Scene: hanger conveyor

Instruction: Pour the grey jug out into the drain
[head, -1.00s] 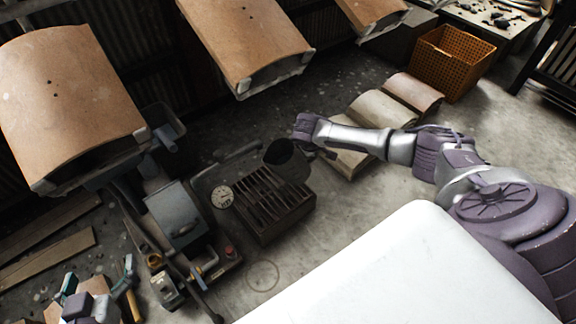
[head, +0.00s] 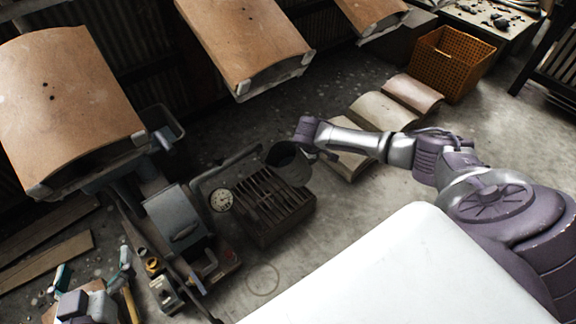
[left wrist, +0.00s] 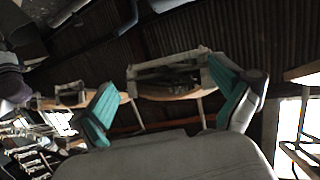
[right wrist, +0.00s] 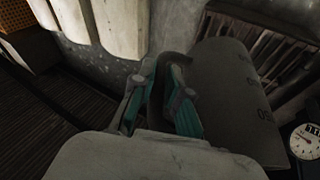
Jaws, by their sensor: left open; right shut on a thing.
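The grey jug (head: 292,171) is held just over the far right part of the slatted drain (head: 262,232). Its dark open mouth faces up toward the head camera; its contents cannot be made out. My right gripper (head: 321,152) is shut on the jug's handle (right wrist: 172,68). In the right wrist view the marked jug body (right wrist: 232,95) stands right of the fingers, with the drain slats (right wrist: 262,38) behind it. My left gripper (head: 95,272) is open and empty at the lower left, far from the jug. Its two fingers show apart in the left wrist view (left wrist: 165,105).
A round dial (head: 221,200) is left of the drain, beside a grey machine (head: 178,217). Curved tan panels (head: 65,105) hang above. Curved tiles (head: 378,112) and an orange crate (head: 450,62) are on the floor behind my right arm.

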